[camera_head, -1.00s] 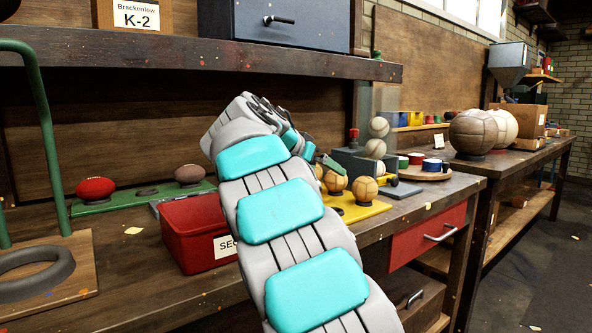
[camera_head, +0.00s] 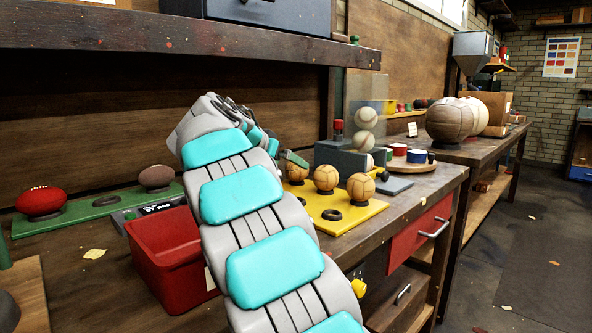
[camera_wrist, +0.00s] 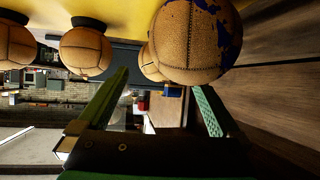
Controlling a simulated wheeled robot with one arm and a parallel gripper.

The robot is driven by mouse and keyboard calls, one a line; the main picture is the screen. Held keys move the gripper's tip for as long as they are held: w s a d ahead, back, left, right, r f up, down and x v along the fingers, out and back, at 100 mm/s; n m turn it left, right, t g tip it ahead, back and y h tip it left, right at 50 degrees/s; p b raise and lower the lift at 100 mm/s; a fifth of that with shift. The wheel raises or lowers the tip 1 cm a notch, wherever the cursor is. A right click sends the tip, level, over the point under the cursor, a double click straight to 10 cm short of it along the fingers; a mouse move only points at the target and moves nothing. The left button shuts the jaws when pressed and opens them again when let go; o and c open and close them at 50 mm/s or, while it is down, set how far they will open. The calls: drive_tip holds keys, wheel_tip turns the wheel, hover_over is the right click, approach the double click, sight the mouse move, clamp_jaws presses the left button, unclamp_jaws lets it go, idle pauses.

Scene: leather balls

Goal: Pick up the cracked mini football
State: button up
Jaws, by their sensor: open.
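Tan stitched mini footballs stand on a yellow board (camera_head: 335,222) on the bench; in the head view I see a left one (camera_head: 297,172), a middle one (camera_head: 326,178) and a right one (camera_head: 361,187). In the wrist view the nearest ball (camera_wrist: 185,45) has dark blue patches and fills the top centre; other balls (camera_wrist: 85,50) sit behind and to its left. I cannot make out which ball is cracked. My gripper (camera_wrist: 162,85) is open and empty, its green fingers close to the patched ball. In the head view my arm hides part of the board.
A red bin (camera_head: 165,262) stands left of my arm. A green board (camera_head: 95,212) holds a red oval ball (camera_head: 40,200) and a brown one (camera_head: 156,177). A grey device (camera_head: 348,160) with a clear tube of balls stands behind the yellow board. A shelf (camera_head: 200,32) overhangs the bench.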

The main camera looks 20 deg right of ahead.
sight(291, 164)
drive_tip(key=x, duration=0.4)
drive_tip(key=shift+p, duration=0.35)
drive_tip(key=c, duration=1.3)
